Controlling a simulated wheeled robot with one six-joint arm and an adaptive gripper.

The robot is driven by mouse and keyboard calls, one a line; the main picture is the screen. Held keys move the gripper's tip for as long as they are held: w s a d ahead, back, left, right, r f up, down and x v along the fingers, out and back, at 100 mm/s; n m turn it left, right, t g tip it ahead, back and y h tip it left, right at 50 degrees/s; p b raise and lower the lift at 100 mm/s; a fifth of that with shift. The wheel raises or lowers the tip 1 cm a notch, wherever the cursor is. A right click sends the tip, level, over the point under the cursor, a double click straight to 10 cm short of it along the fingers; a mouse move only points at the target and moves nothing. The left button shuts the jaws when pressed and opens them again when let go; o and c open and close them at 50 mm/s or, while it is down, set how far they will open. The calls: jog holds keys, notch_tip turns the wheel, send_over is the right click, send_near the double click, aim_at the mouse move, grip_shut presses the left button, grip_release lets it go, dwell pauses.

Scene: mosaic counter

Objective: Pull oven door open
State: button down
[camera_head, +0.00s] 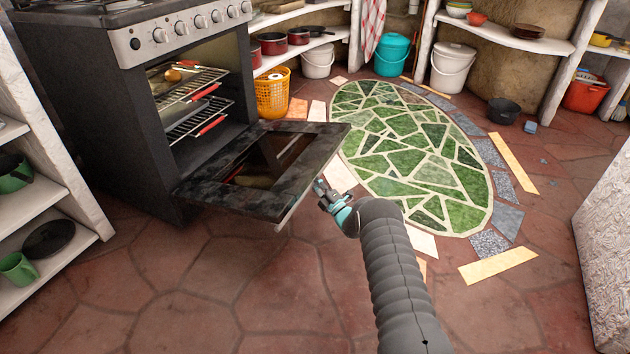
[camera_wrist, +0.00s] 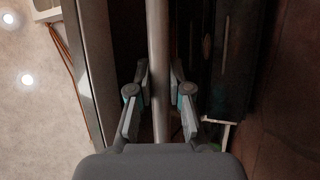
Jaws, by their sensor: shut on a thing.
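The dark oven (camera_head: 110,120) stands at the left in the head view. Its oven door (camera_head: 302,168) is hinged down and lies open, close to level, with a glass window in its middle. My gripper (camera_head: 322,190) is at the door's outer edge. In the wrist view my gripper (camera_wrist: 159,92) has one finger on each side of a pale metal door handle (camera_wrist: 157,40) and is shut on it. The handle is hard to make out in the head view.
Inside the oven are wire racks (camera_head: 195,88) with red-handled items. Left of it are white shelves (camera_head: 35,205) with green cups. A green mosaic (camera_head: 410,150) lies in the floor to the right. The tiled floor (camera_head: 230,300) in front is clear.

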jog(key=shift+s+a+r, duration=0.1)
jog(key=shift+a, duration=0.35)
jog(key=c, duration=1.3)
grip_release()
jog(key=shift+o, duration=1.1)
jog(key=shift+a, duration=0.25)
jog(key=shift+d+r, duration=0.1)
jog(key=shift+d, duration=0.7)
jog(key=shift+s+d+f, duration=0.1)
jog(key=shift+s+f, duration=0.1)
jog(key=v, duration=1.1)
jog(key=shift+s+d, duration=0.1)
jog(key=shift+d, duration=0.05)
